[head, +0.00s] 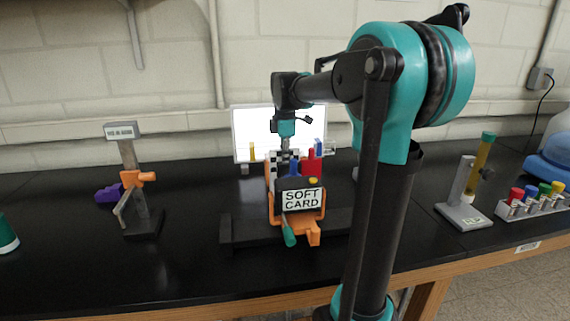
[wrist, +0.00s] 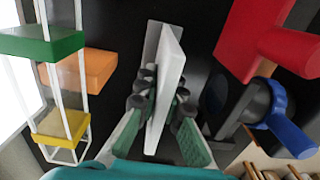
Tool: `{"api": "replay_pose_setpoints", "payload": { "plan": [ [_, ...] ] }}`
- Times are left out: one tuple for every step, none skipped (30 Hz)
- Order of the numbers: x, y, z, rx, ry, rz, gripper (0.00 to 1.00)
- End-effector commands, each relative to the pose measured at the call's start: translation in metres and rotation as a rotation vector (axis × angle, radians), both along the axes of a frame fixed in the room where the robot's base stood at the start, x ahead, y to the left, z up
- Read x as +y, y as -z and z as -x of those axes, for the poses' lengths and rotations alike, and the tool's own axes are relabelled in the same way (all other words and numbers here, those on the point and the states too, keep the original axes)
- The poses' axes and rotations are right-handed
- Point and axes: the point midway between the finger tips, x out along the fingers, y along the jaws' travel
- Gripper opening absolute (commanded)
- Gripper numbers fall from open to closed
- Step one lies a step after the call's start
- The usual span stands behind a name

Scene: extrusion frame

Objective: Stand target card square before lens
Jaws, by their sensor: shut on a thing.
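My gripper (wrist: 160,112) is shut on a thin pale card (wrist: 168,75), seen almost edge-on between the green-padded fingers in the wrist view.
Red blocks (wrist: 262,38) stand close on the right. A clear-sided frame with green and yellow bands (wrist: 48,45) and an orange block (wrist: 92,72) are left. A bright white panel (head: 250,128) stands behind.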

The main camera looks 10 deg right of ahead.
Motion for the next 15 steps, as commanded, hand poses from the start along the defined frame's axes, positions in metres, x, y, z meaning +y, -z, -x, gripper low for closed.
{"api": "replay_pose_setpoints", "payload": {
  "plan": [
    [0.0,0.0008,-0.0001,0.0,0.0,0.0,0.0],
    [0.0,0.0016,-0.0001,0.0,0.0,0.0,0.0],
    [0.0,0.0027,-0.0001,0.0,0.0,0.0,0.0],
    [0.0,0.0024,-0.0001,0.0,0.0,0.0,0.11],
    [0.0,0.0024,-0.0001,0.0,0.0,0.0,0.15],
    [0.0,0.0023,0.0,0.0,0.0,0.0,0.2],
    [0.0,0.0023,0.0,0.0,0.0,0.0,0.24],
    [0.0,0.0023,0.0,0.0,0.0,0.0,0.28],
    [0.0,0.0023,0.0,0.0,0.0,0.0,0.28],
    [0.0,0.0022,0.0,0.0,0.0,0.0,0.28],
    [0.0,0.0022,0.0,0.0,0.0,0.0,0.28],
    [0.0,0.0022,0.0,0.0,0.0,0.0,0.28],
    [0.0,0.0022,0.0,0.0,0.0,0.0,0.28],
    [0.0,0.0022,0.0,0.0,0.0,0.0,0.28],
    [0.0,0.0022,0.0,0.0,0.0,0.0,0.28]
  ]
}}
